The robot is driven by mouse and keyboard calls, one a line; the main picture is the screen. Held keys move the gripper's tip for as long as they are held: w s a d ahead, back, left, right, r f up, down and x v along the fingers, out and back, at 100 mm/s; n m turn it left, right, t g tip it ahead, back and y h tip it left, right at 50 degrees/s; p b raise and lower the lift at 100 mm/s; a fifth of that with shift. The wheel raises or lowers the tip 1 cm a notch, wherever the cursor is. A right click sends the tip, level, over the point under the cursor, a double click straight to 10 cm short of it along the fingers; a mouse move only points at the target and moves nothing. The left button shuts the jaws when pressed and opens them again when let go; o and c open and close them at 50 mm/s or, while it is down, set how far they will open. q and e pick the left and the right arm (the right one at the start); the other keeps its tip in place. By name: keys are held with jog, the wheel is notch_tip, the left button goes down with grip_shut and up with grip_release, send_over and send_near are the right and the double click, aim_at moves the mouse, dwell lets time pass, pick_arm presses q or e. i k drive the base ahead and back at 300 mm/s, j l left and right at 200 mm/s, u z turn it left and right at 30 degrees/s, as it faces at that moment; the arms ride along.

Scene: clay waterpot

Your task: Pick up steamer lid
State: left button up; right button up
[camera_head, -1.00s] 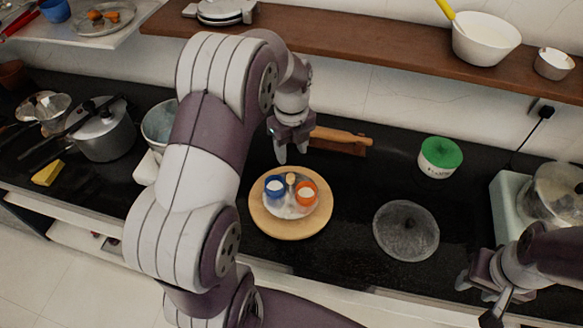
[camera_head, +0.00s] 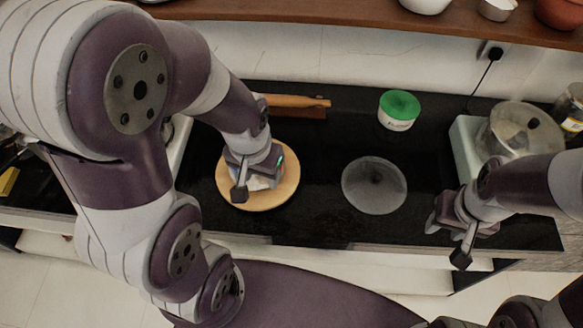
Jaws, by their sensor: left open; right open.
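A white jar with a green top (camera_head: 399,110) stands behind the lid. A pale green appliance (camera_head: 466,140) with a clear-covered pot (camera_head: 520,132) is at the right. A rolling pin (camera_head: 295,101) lies at the back. The counter around the lid is clear.

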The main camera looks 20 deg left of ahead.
aim_at(374, 185)
jog(key=u, duration=1.9)
jog(key=z, duration=2.15)
jog(key=i+l+u, duration=0.25)
jog(key=l+u, duration=0.2)
jog(key=i+l+u, duration=0.25)
jog(key=k+l, duration=0.1)
